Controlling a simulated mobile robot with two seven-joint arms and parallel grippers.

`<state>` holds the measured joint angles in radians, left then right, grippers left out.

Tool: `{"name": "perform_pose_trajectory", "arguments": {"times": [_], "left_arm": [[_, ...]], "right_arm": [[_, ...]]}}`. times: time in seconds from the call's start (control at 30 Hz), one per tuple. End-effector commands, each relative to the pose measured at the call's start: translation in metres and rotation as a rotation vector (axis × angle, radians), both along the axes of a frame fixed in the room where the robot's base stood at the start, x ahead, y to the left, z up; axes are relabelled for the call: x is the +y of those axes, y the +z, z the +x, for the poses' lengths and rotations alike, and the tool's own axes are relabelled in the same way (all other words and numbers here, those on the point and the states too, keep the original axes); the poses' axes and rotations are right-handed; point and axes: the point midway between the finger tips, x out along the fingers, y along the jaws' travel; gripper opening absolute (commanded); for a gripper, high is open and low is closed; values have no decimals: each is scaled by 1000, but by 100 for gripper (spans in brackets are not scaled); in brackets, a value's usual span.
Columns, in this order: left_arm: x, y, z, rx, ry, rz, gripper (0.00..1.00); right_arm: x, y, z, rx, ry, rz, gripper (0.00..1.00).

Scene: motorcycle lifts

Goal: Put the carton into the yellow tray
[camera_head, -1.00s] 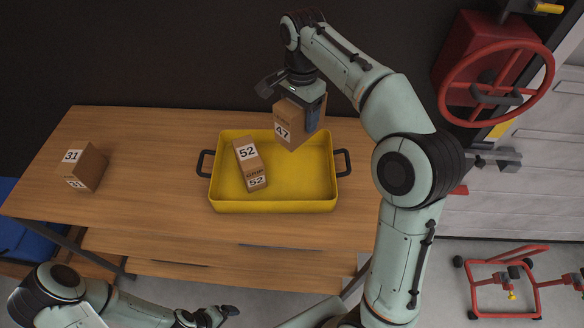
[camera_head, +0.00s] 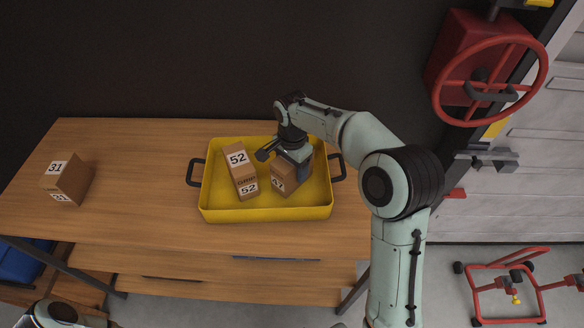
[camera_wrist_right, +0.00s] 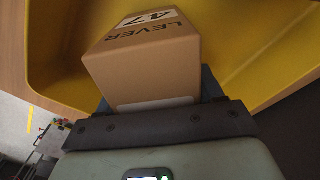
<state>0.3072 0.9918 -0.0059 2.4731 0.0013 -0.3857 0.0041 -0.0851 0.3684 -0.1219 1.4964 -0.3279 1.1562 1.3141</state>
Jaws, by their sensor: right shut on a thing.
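The yellow tray (camera_head: 265,212) with black side handles sits on the wooden table. A carton marked 47 (camera_head: 285,180) is in my right gripper (camera_head: 292,160), inside the tray's right half. In the right wrist view the carton (camera_wrist_right: 145,62) shows "LEVER 47" and sits between the jaws, with yellow tray walls around it. I cannot tell whether its underside touches the tray floor. A carton marked 52 (camera_head: 241,170) lies in the tray's left half, apart from the held one. A carton marked 31 (camera_head: 68,180) stands on the table at the left. My left gripper is out of view.
The wooden table (camera_head: 130,160) is clear between the carton marked 31 and the tray. A red wheel (camera_head: 490,85) on a red box is at the upper right. A red wheeled stand (camera_head: 505,290) is on the floor at the lower right.

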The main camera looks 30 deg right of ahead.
Motion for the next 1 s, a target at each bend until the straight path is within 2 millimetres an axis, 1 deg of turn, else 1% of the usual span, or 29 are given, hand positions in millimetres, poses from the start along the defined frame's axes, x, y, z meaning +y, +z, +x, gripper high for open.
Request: {"name": "perform_pose_trajectory", "arguments": {"times": [0.27,0.4,0.43,0.47,0.5,0.83,0.93,1.0], "left_arm": [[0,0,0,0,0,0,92],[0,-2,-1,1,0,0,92],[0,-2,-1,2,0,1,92],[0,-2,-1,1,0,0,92],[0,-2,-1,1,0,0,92],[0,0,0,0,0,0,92],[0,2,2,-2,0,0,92],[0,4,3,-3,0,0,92]], "right_arm": [[0,-1,1,-2,1,0,28],[0,-5,0,-1,1,0,28],[0,-6,0,0,1,0,69],[0,-5,0,-1,1,0,79],[0,-5,0,-1,1,0,92],[0,-2,1,-2,1,0,92],[0,7,1,-5,0,0,92],[0,19,2,-8,0,-1,92]]}}
